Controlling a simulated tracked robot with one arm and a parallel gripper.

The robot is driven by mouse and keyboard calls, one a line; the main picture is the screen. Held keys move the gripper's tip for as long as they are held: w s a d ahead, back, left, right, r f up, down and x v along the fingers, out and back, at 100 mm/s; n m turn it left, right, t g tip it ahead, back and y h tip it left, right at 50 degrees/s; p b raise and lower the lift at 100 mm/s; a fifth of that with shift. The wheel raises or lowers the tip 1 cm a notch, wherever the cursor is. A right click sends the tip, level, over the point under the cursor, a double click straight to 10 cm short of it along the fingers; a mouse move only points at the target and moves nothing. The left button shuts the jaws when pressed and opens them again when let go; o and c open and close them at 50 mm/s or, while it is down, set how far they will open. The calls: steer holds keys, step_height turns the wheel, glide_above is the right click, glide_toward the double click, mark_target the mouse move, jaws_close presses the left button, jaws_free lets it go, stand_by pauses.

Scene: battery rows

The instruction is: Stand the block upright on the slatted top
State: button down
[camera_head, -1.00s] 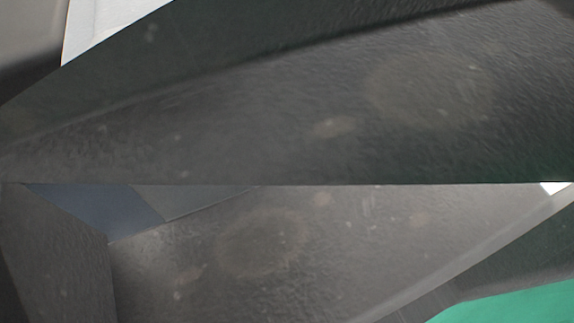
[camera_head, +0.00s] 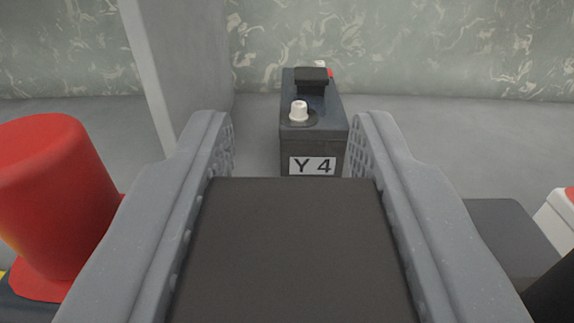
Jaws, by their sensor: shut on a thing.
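My gripper (camera_head: 295,140) shows with a grey finger on each side of the picture. Both fingers are shut on a plain dark brown block (camera_head: 292,250), which fills the space between them. One broad flat face of the block is turned to the camera, and its lower part runs out of the picture. I cannot tell whether anything touches its far side. No slatted top can be made out in this view.
A dark battery marked Y 4 (camera_head: 313,140), with a white cap, stands just beyond the block. A red cone-like object (camera_head: 55,200) is close at left. A grey post (camera_head: 185,60) stands behind it. A dark box (camera_head: 510,235) and a white object (camera_head: 558,222) are at right.

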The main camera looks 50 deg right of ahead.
steer(key=shift+f+b, duration=0.55)
steer(key=shift+f, duration=1.15)
steer(key=c, duration=1)
jaws_free()
steer(key=shift+f, duration=0.15)
steer(key=p+v, duration=0.2)
steer(key=v, duration=1)
steer(key=shift+s, duration=0.1)
